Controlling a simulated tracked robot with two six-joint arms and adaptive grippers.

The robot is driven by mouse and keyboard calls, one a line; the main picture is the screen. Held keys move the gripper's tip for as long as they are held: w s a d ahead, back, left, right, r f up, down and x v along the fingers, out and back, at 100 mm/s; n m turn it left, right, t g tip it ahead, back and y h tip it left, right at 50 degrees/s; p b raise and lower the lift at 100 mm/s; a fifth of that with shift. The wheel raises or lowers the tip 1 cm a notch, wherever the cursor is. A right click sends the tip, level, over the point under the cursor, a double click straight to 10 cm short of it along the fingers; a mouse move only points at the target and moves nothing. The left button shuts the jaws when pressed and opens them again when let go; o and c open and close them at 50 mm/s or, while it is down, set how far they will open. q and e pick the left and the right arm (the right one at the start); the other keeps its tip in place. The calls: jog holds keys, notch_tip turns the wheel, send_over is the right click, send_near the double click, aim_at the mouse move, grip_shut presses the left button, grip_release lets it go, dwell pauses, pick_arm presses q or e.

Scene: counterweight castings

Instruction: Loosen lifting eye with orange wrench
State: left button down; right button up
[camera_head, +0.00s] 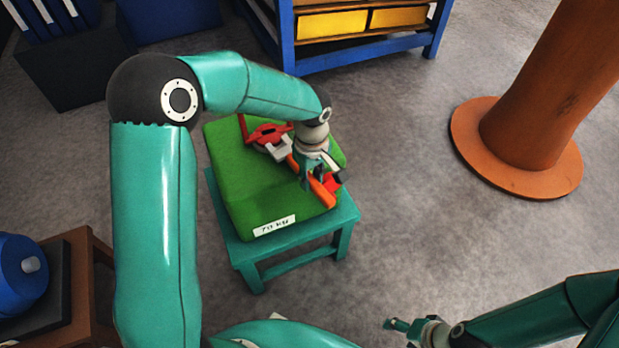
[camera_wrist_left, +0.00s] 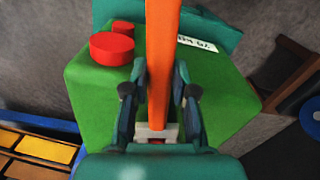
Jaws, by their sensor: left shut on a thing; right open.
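The orange wrench (camera_head: 320,191) lies over the green casting (camera_head: 245,185), its handle across the near right part of the top. My left gripper (camera_head: 309,178) is shut on the handle. The handle also shows between the fingers in the left wrist view (camera_wrist_left: 162,45). The wrench's pale grey head (camera_head: 277,151) is at the foot of the red lifting eye (camera_head: 267,133); I cannot tell how fully it sits around it. In the wrist view my own gripper body hides most of the eye. My right gripper (camera_head: 396,325) is open and empty, away at the lower right.
The casting sits on a teal stand (camera_head: 290,239). A red round part (camera_wrist_left: 112,48) stands on its top beside the handle. An orange column (camera_head: 535,110) rises at right. A blue rack with yellow bins (camera_head: 332,24) stands behind. Floor between stand and column is clear.

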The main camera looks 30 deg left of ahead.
pick_arm(q)
jog(key=shift+w+d+n, duration=0.4)
jog(key=shift+w+n, duration=0.1)
jog(key=shift+w, duration=0.35)
jog(key=shift+w+d+n, duration=0.2)
jog(key=shift+w+n, duration=0.1)
jog(key=shift+w, duration=0.2)
jog(key=shift+w+d+n, duration=0.15)
jog(key=shift+w+n, duration=0.15)
jog(key=shift+w, duration=0.15)
jog(key=shift+w, duration=0.15)
jog(key=shift+w+d+n, duration=0.25)
jog(key=shift+w+n, duration=0.25)
jog(key=shift+w, duration=0.25)
jog(key=shift+w, duration=0.2)
jog(key=shift+w+d+n+p, duration=0.1)
jog(key=shift+w+n+p, duration=0.25)
jog(key=shift+w+n, duration=0.4)
jog(key=shift+w, duration=0.2)
